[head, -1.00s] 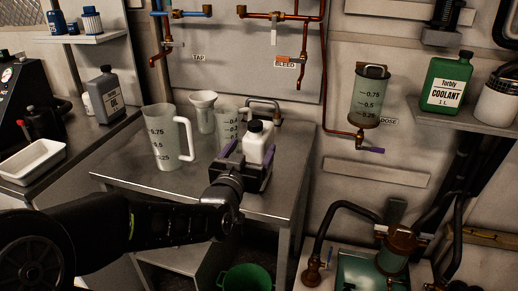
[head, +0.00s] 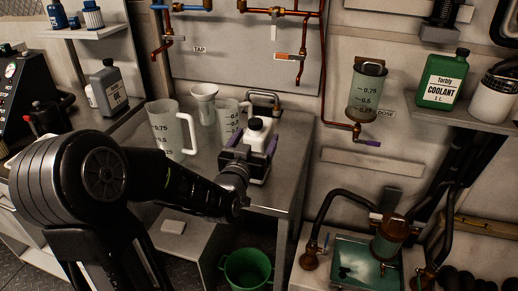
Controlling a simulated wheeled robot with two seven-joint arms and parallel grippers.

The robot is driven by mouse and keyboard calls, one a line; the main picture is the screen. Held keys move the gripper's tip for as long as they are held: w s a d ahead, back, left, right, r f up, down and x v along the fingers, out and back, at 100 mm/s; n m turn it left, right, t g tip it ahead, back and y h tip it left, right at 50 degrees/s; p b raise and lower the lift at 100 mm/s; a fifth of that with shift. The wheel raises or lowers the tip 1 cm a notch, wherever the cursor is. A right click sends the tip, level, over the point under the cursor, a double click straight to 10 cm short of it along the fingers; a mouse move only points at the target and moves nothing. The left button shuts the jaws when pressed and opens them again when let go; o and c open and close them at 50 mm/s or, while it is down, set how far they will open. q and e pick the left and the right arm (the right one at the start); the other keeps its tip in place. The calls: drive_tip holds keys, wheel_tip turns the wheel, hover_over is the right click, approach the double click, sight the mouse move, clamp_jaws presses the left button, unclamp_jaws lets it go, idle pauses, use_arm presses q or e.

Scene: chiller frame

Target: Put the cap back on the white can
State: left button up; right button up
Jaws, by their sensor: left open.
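The white can (head: 257,135) stands upright on the steel bench. A black cap (head: 256,124) shows at its top; I cannot tell how firmly it sits. My left gripper (head: 249,145) is open at the can's near side, its purple-tipped fingers to the left and right of the can. I cannot tell whether they touch it. The gripper body hides the can's lower part. My right gripper is not in view.
A large measuring jug (head: 172,135), a white funnel (head: 204,104) and a smaller jug (head: 228,118) stand left of the can. A bent pipe (head: 264,98) rises behind it. A green bucket (head: 247,268) is below the bench. The bench's right front is clear.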

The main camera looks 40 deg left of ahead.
use_arm(q)
drive_tip(key=x, duration=0.3)
drive_tip(key=shift+w, duration=0.15)
drive_tip(key=shift+c, duration=0.4)
clamp_jaws()
idle(0.8)
drive_tip(key=shift+r, duration=0.2)
